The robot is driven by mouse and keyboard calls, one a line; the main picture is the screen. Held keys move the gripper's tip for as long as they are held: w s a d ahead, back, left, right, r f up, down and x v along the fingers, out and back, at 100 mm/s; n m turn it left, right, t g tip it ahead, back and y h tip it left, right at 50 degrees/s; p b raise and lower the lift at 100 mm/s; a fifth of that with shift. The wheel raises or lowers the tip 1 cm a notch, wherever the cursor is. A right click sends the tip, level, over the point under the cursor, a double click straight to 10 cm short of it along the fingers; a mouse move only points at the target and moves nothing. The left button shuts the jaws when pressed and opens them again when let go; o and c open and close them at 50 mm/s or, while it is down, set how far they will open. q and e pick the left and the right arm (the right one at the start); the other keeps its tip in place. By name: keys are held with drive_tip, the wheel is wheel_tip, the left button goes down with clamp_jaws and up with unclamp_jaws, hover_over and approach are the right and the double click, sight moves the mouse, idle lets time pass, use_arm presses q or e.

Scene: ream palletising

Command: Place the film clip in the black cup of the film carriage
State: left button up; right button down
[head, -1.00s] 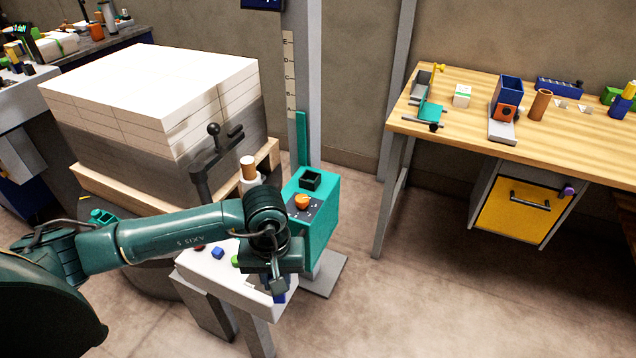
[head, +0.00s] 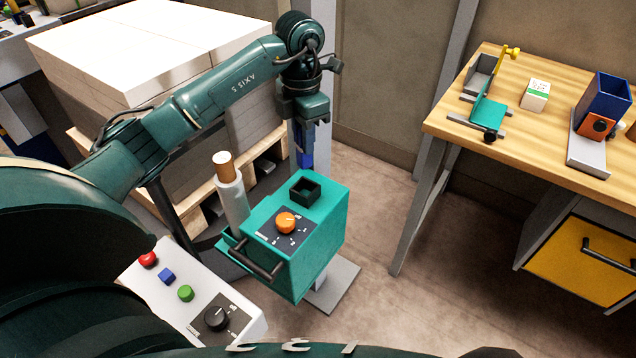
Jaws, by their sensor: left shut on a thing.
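The film carriage (head: 320,230) is a teal box with an orange knob and a front handle. The square black cup (head: 305,190) sits on its top and looks empty. My left gripper (head: 307,128) is shut on a blue piece, the film clip (head: 306,152), which hangs upright below the fingers. In the picture the clip is just above the cup, with its lower end apart from the cup's rim. My right gripper is not in view.
A tan-topped roll (head: 229,190) stands left of the carriage. A white control panel (head: 215,300) with buttons and a black knob is in front. The paper stack (head: 110,50) is behind my arm. A wooden bench (head: 450,120) stands right, with clear floor between.

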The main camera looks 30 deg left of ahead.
sight(303, 158)
use_arm(q)
wheel_tip(303, 158, down, 5)
drive_tip(key=shift+s+f, duration=0.15)
drive_tip(key=shift+f, duration=2.15)
drive_tip(key=shift+f, duration=0.2)
drive_tip(key=o, duration=1)
drive_tip(key=shift+r, duration=0.1)
